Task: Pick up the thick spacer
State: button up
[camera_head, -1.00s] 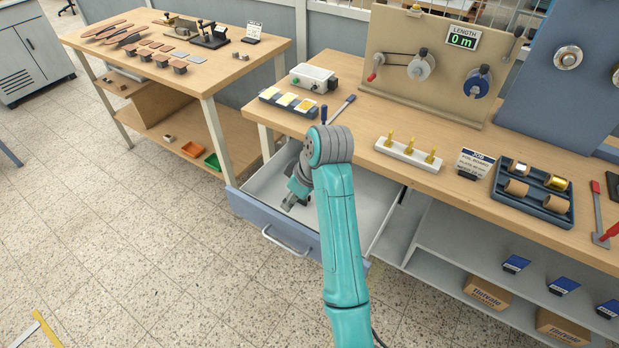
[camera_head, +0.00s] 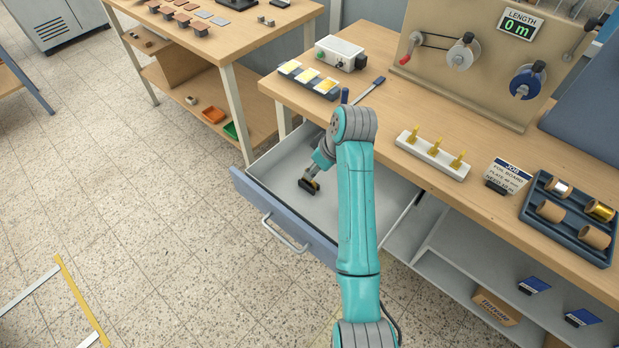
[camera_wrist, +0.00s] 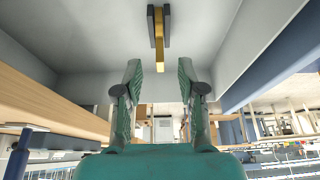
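My gripper (camera_wrist: 160,68) is open and empty in the wrist view, its two green fingers apart. Past the fingertips, roughly in line with the gap between them, a brass-yellow bar (camera_wrist: 159,50) stands out from a dark piece (camera_wrist: 151,25) on the pale drawer floor. I cannot tell for certain whether the bar is the thick spacer. In the head view my gripper (camera_head: 312,178) is low inside the open drawer (camera_head: 272,168), just over a small dark and brownish piece (camera_head: 308,188). My arm hides part of the drawer's right side.
The drawer's blue front (camera_head: 285,218) and pale walls surround my gripper closely. The workbench (camera_head: 385,110) lies above and behind, with a white peg block (camera_head: 432,158), a JOB sign (camera_head: 507,175) and a roll tray (camera_head: 568,222).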

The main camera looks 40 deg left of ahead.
jog(key=shift+a+x, duration=0.15)
jog(key=shift+x, duration=1.15)
jog(key=shift+a+x, duration=0.2)
jog(key=shift+x, duration=1.1)
jog(key=shift+r, duration=0.15)
grip_shut()
